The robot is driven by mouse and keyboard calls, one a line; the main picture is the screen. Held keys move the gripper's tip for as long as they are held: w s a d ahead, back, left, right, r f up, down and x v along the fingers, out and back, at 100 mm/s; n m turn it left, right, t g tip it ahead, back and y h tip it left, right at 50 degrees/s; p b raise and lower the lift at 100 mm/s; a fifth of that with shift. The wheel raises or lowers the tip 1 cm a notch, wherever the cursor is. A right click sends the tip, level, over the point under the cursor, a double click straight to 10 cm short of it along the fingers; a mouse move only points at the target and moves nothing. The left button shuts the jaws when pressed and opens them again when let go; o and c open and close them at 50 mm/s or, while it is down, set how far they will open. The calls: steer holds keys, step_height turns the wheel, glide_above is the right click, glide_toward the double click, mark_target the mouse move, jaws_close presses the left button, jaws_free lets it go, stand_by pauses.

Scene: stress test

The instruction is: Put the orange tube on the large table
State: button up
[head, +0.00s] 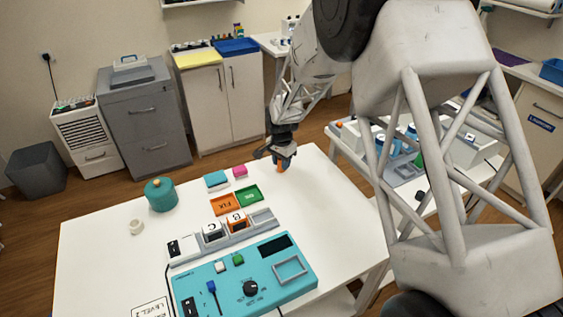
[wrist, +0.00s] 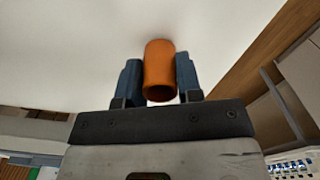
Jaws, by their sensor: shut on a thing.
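The orange tube (wrist: 160,65) is held between the two blue fingers of my gripper (wrist: 159,80) in the wrist view. Its open end faces the camera. In the head view the tube (head: 280,167) shows as a small orange piece below my gripper (head: 283,160), which is over the far right part of the large white table (head: 320,205). I cannot tell whether the tube's lower end touches the tabletop.
A teal control panel (head: 215,285), a row of lettered blocks (head: 237,221), orange and green trays (head: 249,195), a teal pot (head: 160,195) and a cream ring (head: 136,227) occupy the table. The table's right part is clear. A cluttered second table (head: 405,175) stands right.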

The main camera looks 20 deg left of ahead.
steer(key=shift+f, duration=0.15)
steer(key=o, duration=0.9)
steer(key=shift+r, duration=0.2)
step_height(320, 180, up, 12)
stand_by(0.4)
stand_by(0.7)
